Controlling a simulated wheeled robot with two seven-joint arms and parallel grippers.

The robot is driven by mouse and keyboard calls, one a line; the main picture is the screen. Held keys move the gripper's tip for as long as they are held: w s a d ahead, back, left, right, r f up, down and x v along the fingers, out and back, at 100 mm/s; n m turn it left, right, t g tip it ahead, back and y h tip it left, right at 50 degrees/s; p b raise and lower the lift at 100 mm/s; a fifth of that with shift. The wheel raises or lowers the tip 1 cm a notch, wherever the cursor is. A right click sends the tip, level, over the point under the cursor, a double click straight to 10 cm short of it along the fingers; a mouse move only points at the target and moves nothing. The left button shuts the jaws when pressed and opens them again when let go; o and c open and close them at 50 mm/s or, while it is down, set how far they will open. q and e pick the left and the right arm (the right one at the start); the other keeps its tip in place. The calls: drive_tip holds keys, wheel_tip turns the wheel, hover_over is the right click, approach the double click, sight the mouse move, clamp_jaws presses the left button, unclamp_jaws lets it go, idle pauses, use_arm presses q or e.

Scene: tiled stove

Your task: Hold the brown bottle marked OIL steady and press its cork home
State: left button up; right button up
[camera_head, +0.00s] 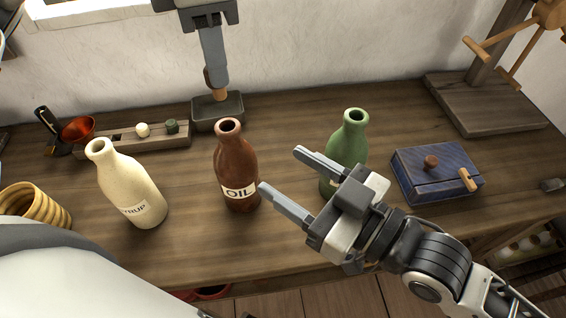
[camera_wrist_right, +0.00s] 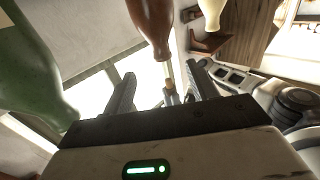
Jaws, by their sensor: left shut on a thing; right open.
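The brown bottle marked OIL (camera_head: 236,165) stands upright on the wooden bench, its mouth open with no cork in it. My left gripper (camera_head: 216,86) points down behind the bottle, shut on a brown cork (camera_head: 219,94) just above or in a small dark tray (camera_head: 232,108); I cannot tell whether the cork touches the tray. My right gripper (camera_head: 282,169) is open, its fingers pointing toward the brown bottle from the right, apart from it. In the right wrist view, the brown bottle (camera_wrist_right: 151,25) shows beyond the open fingers (camera_wrist_right: 160,80), with nothing between them.
A cream SYRUP bottle (camera_head: 128,184) stands left, a green bottle (camera_head: 350,136) behind my right gripper. A rack (camera_head: 110,142) holds a pale and a green stopper. A red funnel (camera_head: 78,129), a yellow ribbed object (camera_head: 35,203) and a blue box (camera_head: 436,174) also stand here.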

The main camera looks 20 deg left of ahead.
sight(238, 142)
drive_tip(key=x, duration=1.1)
drive_tip(key=shift+w+a+f, duration=0.1)
drive_tip(key=shift+a, duration=0.3)
clamp_jaws()
